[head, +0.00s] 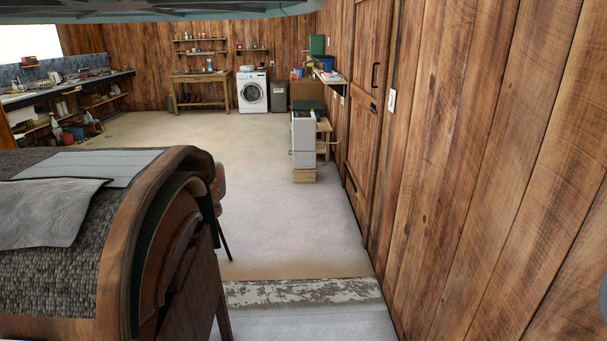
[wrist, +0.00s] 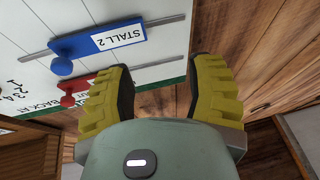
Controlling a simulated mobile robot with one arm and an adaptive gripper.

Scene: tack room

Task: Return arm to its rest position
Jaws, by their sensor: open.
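My gripper (wrist: 162,72) shows in the wrist view, with its two yellow ridged fingers spread apart and nothing between them. Beyond the fingers is a white board (wrist: 150,18) with dark lettering, seen at an angle. A blue slider (wrist: 75,45) labelled STALL 2 sits on a metal rail of the board, and a red slider (wrist: 75,88) sits on another rail. The left finger hides part of the red slider's rail. The gripper looks apart from both sliders. The head view does not show the gripper.
A plank wall (head: 480,150) runs close along the right, with a wooden door (head: 368,90). A rack with a rounded wooden end (head: 125,220) and grey cloths stands near left. Pale floor (head: 280,220) lies open between. A washing machine (head: 252,92) stands at the back.

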